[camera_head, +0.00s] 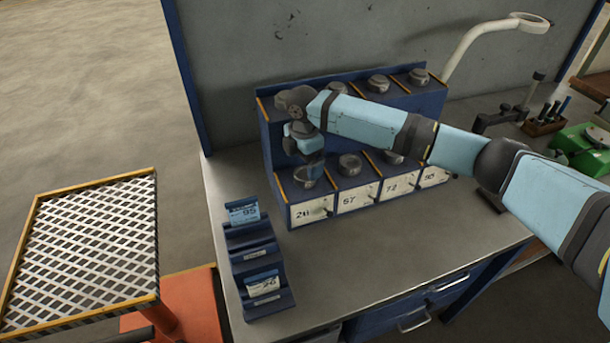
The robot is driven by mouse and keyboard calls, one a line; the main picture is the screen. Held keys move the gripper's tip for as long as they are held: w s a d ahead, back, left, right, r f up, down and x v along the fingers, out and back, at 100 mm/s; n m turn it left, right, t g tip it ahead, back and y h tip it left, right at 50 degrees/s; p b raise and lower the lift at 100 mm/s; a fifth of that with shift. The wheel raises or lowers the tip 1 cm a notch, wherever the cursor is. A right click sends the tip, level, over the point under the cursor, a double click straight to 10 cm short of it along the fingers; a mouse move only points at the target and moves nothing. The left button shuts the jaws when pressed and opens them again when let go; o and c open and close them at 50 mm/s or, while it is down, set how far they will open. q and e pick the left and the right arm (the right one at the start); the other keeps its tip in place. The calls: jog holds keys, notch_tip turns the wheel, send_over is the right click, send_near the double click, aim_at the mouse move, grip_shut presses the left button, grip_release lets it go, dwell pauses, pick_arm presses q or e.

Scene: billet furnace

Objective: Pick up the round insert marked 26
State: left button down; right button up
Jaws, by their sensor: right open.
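The round insert (303,182) sits in the front-left compartment of the blue rack (278,143), above a white label (311,211) that seems to read 26. It is dark grey and partly hidden by my gripper. My right gripper (309,166) points down at this compartment, right over the insert, with its arm coming in from the right. Its fingers are open; whether they touch the insert or lie around it I cannot tell. My left gripper is out of view.
Other round inserts (350,164) sit in neighbouring compartments, in two rows. A stepped blue card holder (249,235) with cards stands at the bench's front left. A grey panel (370,40) rises behind. The bench top (370,245) before the rack is clear.

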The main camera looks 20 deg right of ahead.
aim_at(304, 175)
jog(key=shift+f+p, duration=0.4)
jog(key=shift+f, duration=2.2)
jog(key=c, duration=1.4)
